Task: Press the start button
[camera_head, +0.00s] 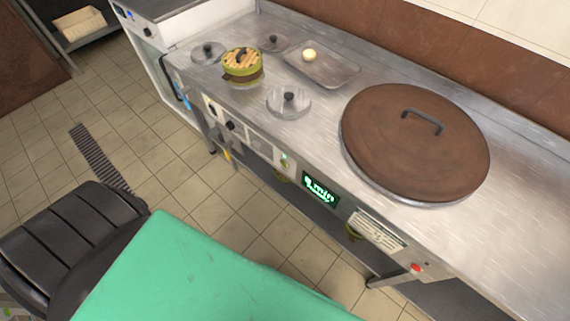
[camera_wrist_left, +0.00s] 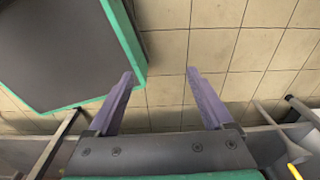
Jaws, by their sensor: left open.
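The control panel runs along the front edge of the steel counter (camera_head: 330,118) in the head view. It carries a small green-lit button (camera_head: 284,160), a green lit display (camera_head: 320,191) whose text ends in "min", and a red button (camera_head: 416,267) farther right. I cannot tell which one is the start button. My left gripper (camera_wrist_left: 160,74) shows in the wrist view with its two purple fingers spread and nothing between them, above the tiled floor. It is not seen in the head view, and no button shows between its fingers. My right gripper is not in view.
A large pot with a brown lid (camera_head: 415,145) is set into the counter. Glass lids (camera_head: 288,103), a small green-yellow pot (camera_head: 242,66) and a metal tray (camera_head: 322,64) are on its left part. Black knobs (camera_head: 231,126) and a paper label (camera_head: 376,231) are on the panel.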

